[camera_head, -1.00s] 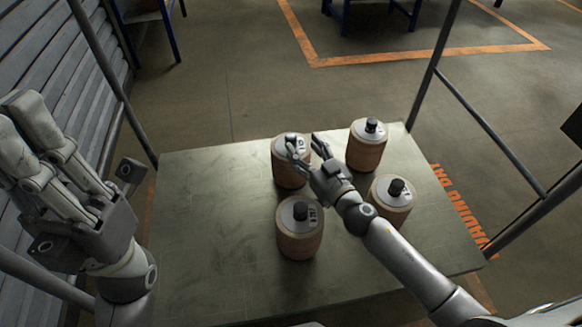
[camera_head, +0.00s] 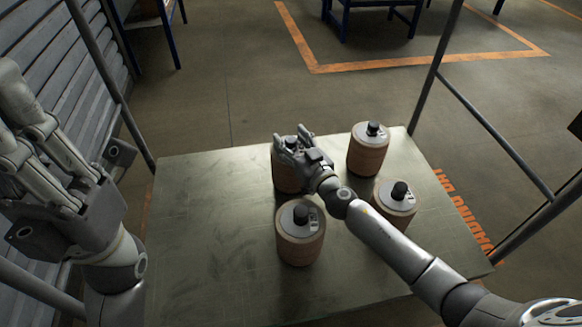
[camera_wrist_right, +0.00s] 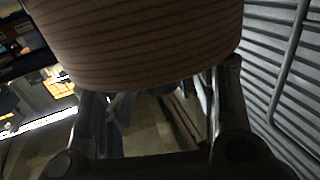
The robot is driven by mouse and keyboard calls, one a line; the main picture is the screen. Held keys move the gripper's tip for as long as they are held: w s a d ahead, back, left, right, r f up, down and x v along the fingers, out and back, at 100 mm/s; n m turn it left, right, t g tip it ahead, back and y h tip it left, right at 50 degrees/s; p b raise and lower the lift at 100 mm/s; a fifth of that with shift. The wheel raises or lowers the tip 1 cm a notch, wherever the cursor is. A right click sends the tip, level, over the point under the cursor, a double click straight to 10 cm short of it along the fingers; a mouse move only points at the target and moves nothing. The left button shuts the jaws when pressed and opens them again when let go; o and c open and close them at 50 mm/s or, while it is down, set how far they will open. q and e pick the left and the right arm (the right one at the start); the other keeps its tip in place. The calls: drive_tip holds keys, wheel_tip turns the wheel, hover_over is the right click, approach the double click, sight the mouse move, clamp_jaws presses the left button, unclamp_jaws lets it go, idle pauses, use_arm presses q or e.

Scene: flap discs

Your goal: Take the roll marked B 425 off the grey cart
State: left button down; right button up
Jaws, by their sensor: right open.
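Several tan, ribbed rolls with pale tops and black caps stand upright on the grey cart (camera_head: 190,240): far-left (camera_head: 284,178), far-right (camera_head: 368,154), near-right (camera_head: 395,208) and near-left (camera_head: 299,244). Their labels are too small to read, so I cannot tell which is B 425. My right gripper (camera_head: 290,139) is open at the far-left roll and hides part of its top. In the right wrist view a roll's ribbed side (camera_wrist_right: 145,50) is close, in front of the fingers; contact is unclear. My left gripper (camera_head: 50,150) is left of the cart, away from the rolls, its fingertips partly cut off.
Grey posts (camera_head: 437,75) rise beside the cart. A ribbed metal wall (camera_head: 50,45) is at the left. Blue-legged tables (camera_head: 344,22) stand beyond, on the floor. The cart's left part is bare.

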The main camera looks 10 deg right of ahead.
drive_tip(key=shift+w, duration=0.2)
drive_tip(key=shift+c, duration=0.3)
clamp_jaws()
drive_tip(key=shift+r, duration=0.25)
